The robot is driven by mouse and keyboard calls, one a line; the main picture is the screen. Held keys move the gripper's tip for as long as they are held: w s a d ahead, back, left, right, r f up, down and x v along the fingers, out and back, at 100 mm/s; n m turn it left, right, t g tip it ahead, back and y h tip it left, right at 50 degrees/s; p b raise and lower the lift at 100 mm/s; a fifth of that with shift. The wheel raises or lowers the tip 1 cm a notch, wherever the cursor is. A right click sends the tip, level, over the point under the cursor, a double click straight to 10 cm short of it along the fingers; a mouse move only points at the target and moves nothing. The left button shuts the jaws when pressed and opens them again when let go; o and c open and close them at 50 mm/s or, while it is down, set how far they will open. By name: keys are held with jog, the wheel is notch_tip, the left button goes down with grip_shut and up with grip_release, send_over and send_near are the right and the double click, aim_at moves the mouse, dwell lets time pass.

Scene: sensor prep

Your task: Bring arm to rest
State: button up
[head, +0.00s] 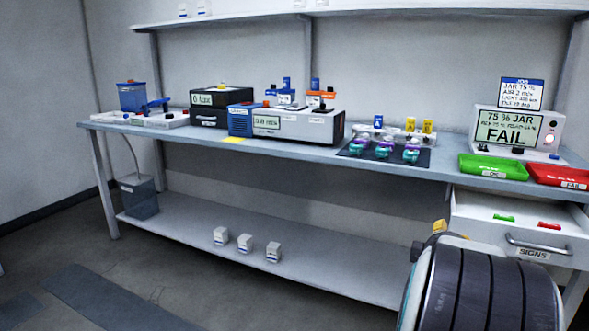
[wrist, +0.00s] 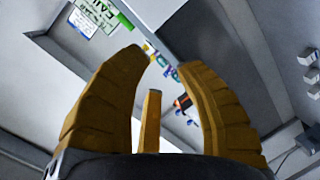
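My arm (head: 485,285) shows at the lower right of the head view, in front of the bench and close to the open drawer. A small yellow part, apparently a finger of my gripper (head: 438,228), shows above it; the rest of the gripper is hidden behind the arm. In the wrist view my gripper (wrist: 162,65) has its yellow fingers spread apart. Nothing is held between them. The bench and its items appear tilted in the background, beyond the fingertips.
The open drawer (head: 465,215) marked SIGNS holds a green and a red piece. On the bench are a green tray (head: 493,167), a red tray (head: 560,176), a tester reading FAIL (head: 507,127) and a dark mat (head: 350,151) with several sensors. Floor at left is mostly clear.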

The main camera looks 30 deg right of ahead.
jog(key=w+a+r+y+p, duration=0.2)
jog(key=a+r+y+p, duration=0.5)
jog(key=a, duration=0.6)
jog(key=w+a+r+y+p, duration=0.2)
jog(key=w+a+r+p, duration=0.15)
jog(key=a+p, duration=0.7)
jog(key=s+a+r+g+y+p, duration=0.2)
jog(key=s+a+r+p, duration=0.2)
jog(key=a, duration=0.5)
jog(key=s+a+r+m+g+y+p, duration=0.1)
jog(key=s+a+r+p, duration=0.4)
jog(key=s, duration=0.5)
jog(key=a+g+y+p, duration=0.1)
jog(key=a+g+p, duration=0.1)
jog(key=a, duration=0.1)
jog(key=shift+s+a+p, duration=0.35)
jog(key=shift+s, duration=0.05)
